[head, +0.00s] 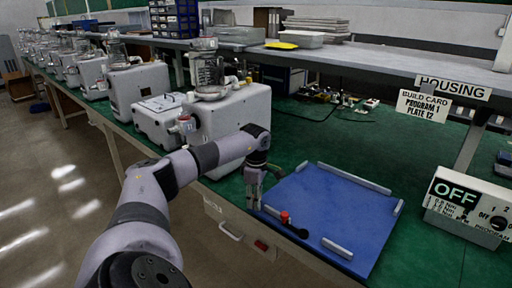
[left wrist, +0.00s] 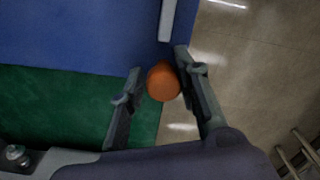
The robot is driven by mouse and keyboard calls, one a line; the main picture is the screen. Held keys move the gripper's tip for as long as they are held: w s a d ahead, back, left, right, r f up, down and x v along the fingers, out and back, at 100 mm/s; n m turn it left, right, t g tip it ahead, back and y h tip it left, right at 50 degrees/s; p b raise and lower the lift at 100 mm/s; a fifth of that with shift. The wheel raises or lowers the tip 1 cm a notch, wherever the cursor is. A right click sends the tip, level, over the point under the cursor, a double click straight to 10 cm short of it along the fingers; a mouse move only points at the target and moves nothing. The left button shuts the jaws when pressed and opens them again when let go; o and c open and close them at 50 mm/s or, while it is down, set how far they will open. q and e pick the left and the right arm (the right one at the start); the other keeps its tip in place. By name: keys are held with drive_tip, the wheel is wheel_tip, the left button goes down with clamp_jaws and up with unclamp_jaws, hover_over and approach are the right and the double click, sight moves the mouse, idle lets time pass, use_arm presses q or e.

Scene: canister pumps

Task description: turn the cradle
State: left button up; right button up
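The cradle appears to be the blue plate (head: 335,215) with grey rails on the green bench; its blue surface also shows in the left wrist view (left wrist: 70,30). A red knob (head: 285,216) on a short black lever sits at its near left edge. My left gripper (head: 254,205) points down just left of the knob in the head view. In the left wrist view its fingers (left wrist: 158,85) are apart, and the orange-red knob (left wrist: 163,82) shows between them, close to the right finger. I cannot tell whether they touch it. My right gripper is not in view.
A control box (head: 465,205) reading OFF stands right of the plate. White pump housings (head: 232,115) line the bench at the left. Cables and small parts (head: 340,98) lie behind the plate. The bench's front edge drops to open floor.

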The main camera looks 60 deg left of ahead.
use_arm(q)
drive_tip(key=o, duration=0.3)
drive_tip(key=shift+w+a, duration=0.1)
drive_tip(key=shift+o, duration=0.2)
wheel_tip(320, 180, up, 12)
idle(0.4)
idle(0.5)
